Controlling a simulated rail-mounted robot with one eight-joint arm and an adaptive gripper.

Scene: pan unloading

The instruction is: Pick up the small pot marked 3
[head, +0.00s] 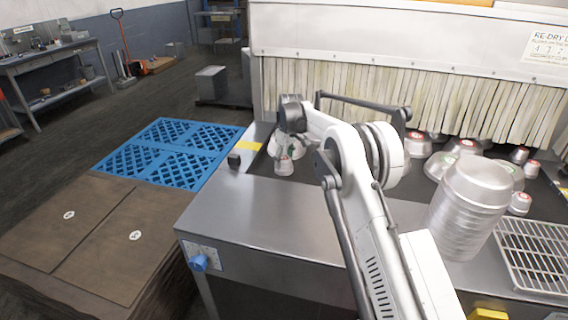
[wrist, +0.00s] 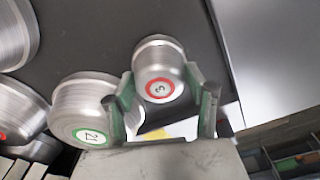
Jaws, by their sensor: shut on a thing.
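The small pot marked 3 (wrist: 159,60) is a silver metal pot with a red ring around its number. It sits between the two green fingers of my gripper (wrist: 162,84) in the wrist view, and the gripper is shut on it. In the head view my gripper (head: 284,152) is at the left end of the dark belt, with a small silver pot (head: 284,167) at its fingers. I cannot tell whether the pot touches the surface below.
A larger pot with a green ring (wrist: 82,108) stands close beside the left finger. Several pots (head: 440,165) stand on the belt at right, near a tall stack (head: 470,195) and a wire rack (head: 535,258). A blue pallet (head: 165,150) and brown boards (head: 100,235) lie at left.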

